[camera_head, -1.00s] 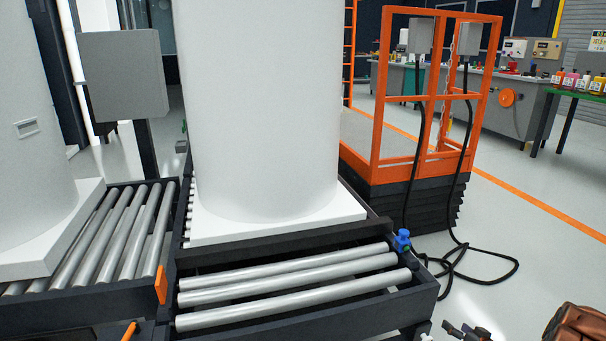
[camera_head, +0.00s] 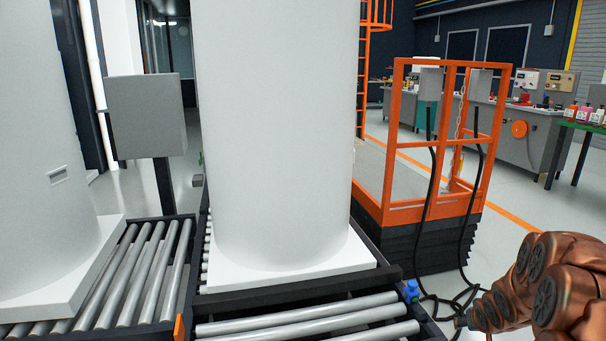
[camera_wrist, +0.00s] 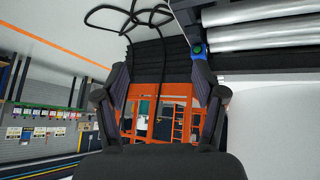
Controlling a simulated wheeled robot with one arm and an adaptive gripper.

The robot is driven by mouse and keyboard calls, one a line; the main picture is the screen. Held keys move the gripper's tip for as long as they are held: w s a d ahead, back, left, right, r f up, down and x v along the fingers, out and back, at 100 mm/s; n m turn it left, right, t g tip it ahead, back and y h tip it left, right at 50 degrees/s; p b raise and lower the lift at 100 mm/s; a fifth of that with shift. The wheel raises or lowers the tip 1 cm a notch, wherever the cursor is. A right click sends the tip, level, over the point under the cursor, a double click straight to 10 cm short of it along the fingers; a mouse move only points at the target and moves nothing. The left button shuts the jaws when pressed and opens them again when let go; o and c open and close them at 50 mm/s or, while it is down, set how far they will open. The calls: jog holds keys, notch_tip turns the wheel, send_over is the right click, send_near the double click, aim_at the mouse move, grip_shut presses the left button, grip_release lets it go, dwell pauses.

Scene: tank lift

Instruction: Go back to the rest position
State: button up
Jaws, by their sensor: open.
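My gripper (camera_wrist: 160,105) shows in the wrist view with its two dark fingers spread apart and nothing between them. Beyond the fingers, the wrist view shows the orange lift platform (camera_wrist: 160,90) upside down. In the head view my copper-coloured arm is at the lower right, and the gripper end is not clearly seen there. A large white tank (camera_head: 275,130) stands upright on its white square base on the roller conveyor (camera_head: 310,320). My arm is to the right of the conveyor, apart from the tank.
A second white tank (camera_head: 45,170) stands on rollers at the left. The orange-railed lift platform (camera_head: 400,145) is behind the conveyor's right side, with black cables (camera_head: 440,300) on the floor. A grey box on a post (camera_head: 147,117) stands between the tanks.

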jog(key=s+a+r+g+p, duration=0.2)
jog(key=s+a+r+p, duration=0.35)
jog(key=r, duration=0.55)
jog(key=s+a+r+g+y+p, duration=0.1)
jog(key=s+a+r+g+p, duration=0.1)
jog(key=s+a+r, duration=0.5)
jog(key=s+a+r+n+g+p, duration=0.1)
jog(key=s+a+r+p, duration=0.4)
jog(key=s, duration=1.1)
jog(key=s+a+r+g+y+p, duration=0.1)
jog(key=s+a+r+g+p, duration=0.2)
jog(key=s+a+r, duration=0.6)
jog(key=s+a+p, duration=0.1)
jog(key=s, duration=0.2)
jog(key=shift+s+n+g+y, duration=0.15)
jog(key=shift+n+g+y, duration=0.15)
jog(key=shift+n+g, duration=0.1)
jog(key=shift+a, duration=0.1)
